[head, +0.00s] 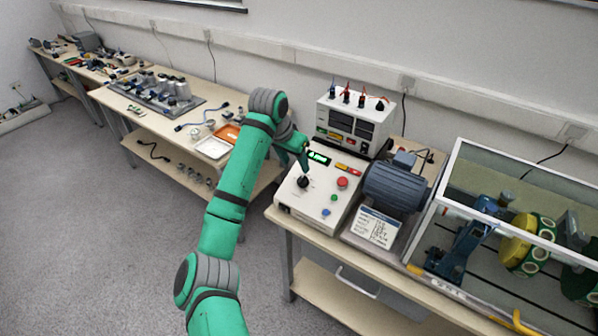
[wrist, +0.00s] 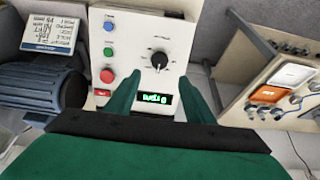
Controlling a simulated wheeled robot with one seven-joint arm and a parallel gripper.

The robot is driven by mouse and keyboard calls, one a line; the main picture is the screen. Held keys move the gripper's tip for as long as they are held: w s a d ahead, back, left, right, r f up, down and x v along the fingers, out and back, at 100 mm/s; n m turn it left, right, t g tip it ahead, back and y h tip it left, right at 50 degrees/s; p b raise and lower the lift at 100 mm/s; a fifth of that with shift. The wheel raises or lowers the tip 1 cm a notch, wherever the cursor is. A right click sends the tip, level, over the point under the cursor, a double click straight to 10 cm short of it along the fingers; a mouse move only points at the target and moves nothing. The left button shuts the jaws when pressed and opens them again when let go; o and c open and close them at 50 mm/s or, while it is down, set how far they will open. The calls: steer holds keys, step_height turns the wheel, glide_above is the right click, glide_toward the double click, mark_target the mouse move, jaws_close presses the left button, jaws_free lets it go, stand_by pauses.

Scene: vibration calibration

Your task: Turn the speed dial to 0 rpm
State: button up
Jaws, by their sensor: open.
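The speed dial (head: 303,182) is a black knob on the sloped white control box (head: 310,208). It also shows in the wrist view (wrist: 159,61), with scale marks around it. A green digital display (head: 318,158) sits behind the dial; its reading is too blurred to make out for certain. My gripper (head: 304,160) hovers over the box near the display. In the wrist view my gripper (wrist: 160,85) is open, its two green fingers apart on either side of the display. The dial lies beyond the fingertips, roughly between their lines, and I see no contact with it.
Red (head: 342,183), green and blue buttons line the box's right side. A power supply (head: 348,122) stands behind it. A grey motor (head: 395,187), a label card (head: 375,227) and a glazed rig (head: 500,230) are to the right. A side bench (head: 150,125) stands left.

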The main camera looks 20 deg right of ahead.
mark_target(302, 178)
steer(key=x, duration=0.9)
steer(key=shift+d+f, duration=0.25)
steer(key=shift+f, duration=0.1)
steer(key=shift+c, duration=0.4)
steer(key=c, duration=0.9)
